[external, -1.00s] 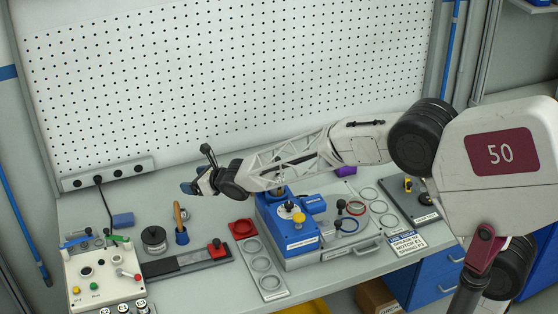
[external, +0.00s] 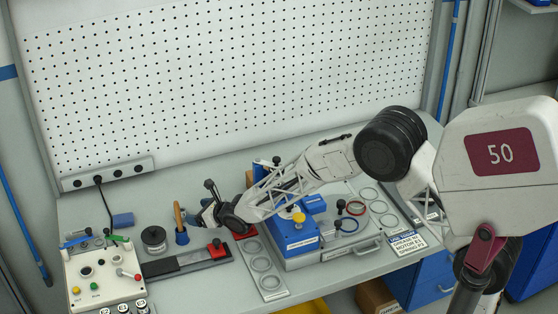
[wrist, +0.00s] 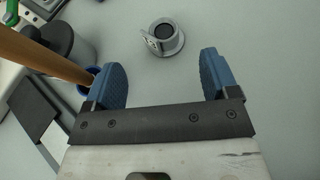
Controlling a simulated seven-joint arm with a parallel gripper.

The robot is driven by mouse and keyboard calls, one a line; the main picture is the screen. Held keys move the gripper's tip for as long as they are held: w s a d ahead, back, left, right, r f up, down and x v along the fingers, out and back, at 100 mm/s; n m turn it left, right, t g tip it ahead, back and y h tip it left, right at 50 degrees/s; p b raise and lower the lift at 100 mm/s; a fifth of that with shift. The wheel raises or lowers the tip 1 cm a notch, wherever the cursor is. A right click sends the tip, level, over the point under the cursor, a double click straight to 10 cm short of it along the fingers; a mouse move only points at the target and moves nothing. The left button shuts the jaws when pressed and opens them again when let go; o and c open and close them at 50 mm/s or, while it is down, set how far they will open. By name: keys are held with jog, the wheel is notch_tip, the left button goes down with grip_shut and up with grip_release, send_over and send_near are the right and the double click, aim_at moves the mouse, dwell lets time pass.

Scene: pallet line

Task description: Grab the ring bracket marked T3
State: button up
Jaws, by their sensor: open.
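A grey ring bracket (wrist: 163,38) with a dark round centre and a small white label stands on the bench, at the top middle of the wrist view. The marking on the label is too small to read surely. My gripper (wrist: 163,80) is open, with its two blue fingers apart and nothing between them. The bracket lies beyond the fingertips, roughly in line with the gap and not touching them. In the external view my gripper (external: 207,214) is low over the bench behind the red block, and I cannot make out the bracket there.
A wooden-handled tool in a blue holder (external: 182,237) stands close to the left finger. A black round part (external: 153,239) and a dark rail (external: 185,262) are nearby. A blue machine (external: 292,236) stands to the right. Bare bench surrounds the bracket's right side.

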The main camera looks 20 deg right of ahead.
jog(key=shift+a, duration=0.1)
jog(key=shift+x, duration=1.25)
jog(key=shift+f, duration=0.1)
jog(key=shift+x, duration=2.55)
jog(key=shift+f, duration=0.1)
jog(key=c, duration=1)
jog(key=shift+c, duration=0.2)
notch_tip(320, 180, up, 10)
